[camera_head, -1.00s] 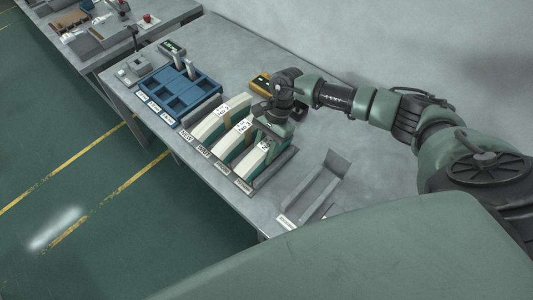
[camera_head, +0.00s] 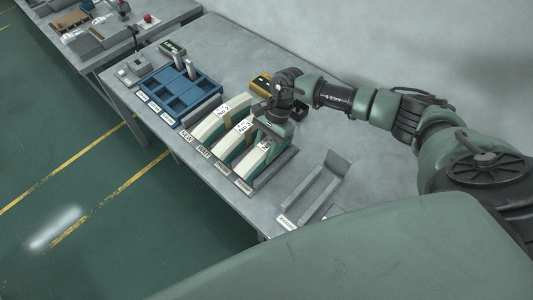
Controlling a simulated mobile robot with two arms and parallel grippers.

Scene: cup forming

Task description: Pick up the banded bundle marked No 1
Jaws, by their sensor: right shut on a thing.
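Several cream-topped, green-sided bundles stand side by side in a grey rack (camera_head: 275,168) on the bench. The left one (camera_head: 208,126) has a label that seems to read No 2, and the middle one (camera_head: 234,138) has a numbered label I cannot read surely. The right bundle (camera_head: 252,158) stands closest to the rack's right wall; its label is mostly hidden by my gripper. My right gripper (camera_head: 269,132) reaches down over the right bundle's far end and is shut on it. The fingertips are hidden. The bundle still sits in the rack. My left gripper is not in view.
A blue compartment tray (camera_head: 180,92) stands left of the rack. A yellow device (camera_head: 261,82) lies behind my right gripper. A wall rises behind.

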